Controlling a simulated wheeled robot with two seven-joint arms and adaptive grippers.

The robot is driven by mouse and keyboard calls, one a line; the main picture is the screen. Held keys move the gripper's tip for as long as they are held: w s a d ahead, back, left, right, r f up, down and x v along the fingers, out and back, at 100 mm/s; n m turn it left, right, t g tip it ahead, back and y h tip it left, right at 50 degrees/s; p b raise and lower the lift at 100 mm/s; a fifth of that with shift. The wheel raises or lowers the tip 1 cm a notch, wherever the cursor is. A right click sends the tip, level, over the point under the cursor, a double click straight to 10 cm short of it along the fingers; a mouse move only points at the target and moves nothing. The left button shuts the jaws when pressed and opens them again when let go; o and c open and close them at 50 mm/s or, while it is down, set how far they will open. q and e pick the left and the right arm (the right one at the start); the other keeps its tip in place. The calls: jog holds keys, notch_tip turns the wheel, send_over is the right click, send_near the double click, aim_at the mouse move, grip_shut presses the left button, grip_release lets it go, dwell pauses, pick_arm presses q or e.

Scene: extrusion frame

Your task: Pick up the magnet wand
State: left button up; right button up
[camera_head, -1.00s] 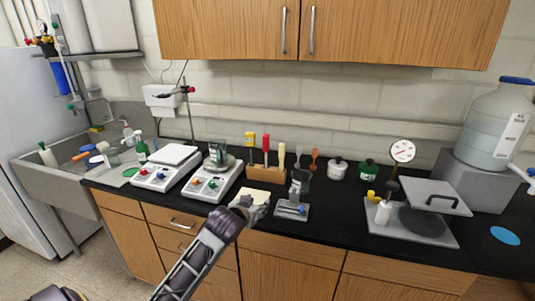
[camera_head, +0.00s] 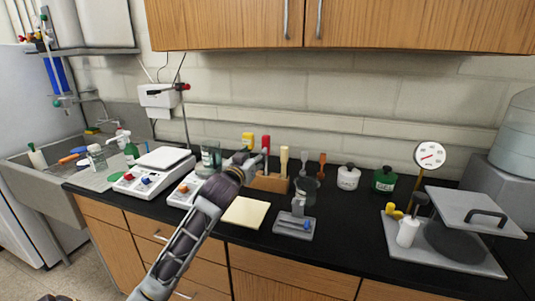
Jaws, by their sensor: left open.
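A wooden rack (camera_head: 270,183) stands on the black bench and holds upright tools: a yellow handle (camera_head: 248,140), a red handle (camera_head: 266,142) and a cream handle (camera_head: 284,158). I cannot tell for sure which tool is the magnet wand; the red-handled one may be it. My left gripper (camera_head: 251,160) is open in front of the rack's left part, overlapping the tools in the picture. Its fingers are small, and I cannot tell whether they touch a handle. The arm hides part of the right balance. My right gripper is out of view.
White (camera_head: 348,178) and green (camera_head: 384,180) jars and a press (camera_head: 460,230) stand right.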

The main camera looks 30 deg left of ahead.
pick_arm(q)
send_near(265, 143)
jog(key=shift+w, duration=1.05)
jog(key=shift+w+a+r+p, duration=0.1)
jog(key=shift+w+a+p, duration=0.15)
jog(key=shift+w, duration=0.3)
jog(key=shift+w+a+r+p, duration=0.1)
jog(key=shift+w+a, duration=0.25)
jog(key=shift+w, duration=0.2)
jog(key=shift+x, duration=0.9)
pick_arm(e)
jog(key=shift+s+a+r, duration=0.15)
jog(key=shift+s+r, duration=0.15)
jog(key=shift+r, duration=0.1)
pick_arm(q)
jog(key=shift+w+f, duration=0.1)
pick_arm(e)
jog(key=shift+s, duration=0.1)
pick_arm(q)
jog(key=shift+x, duration=1.1)
jog(key=shift+f+p+x, duration=0.15)
jog(key=shift+p+x, duration=0.05)
jog(key=shift+x, duration=0.5)
jog(key=shift+f+p+x, duration=0.1)
jog(key=shift+p+x, duration=0.1)
jog(key=shift+x, duration=0.5)
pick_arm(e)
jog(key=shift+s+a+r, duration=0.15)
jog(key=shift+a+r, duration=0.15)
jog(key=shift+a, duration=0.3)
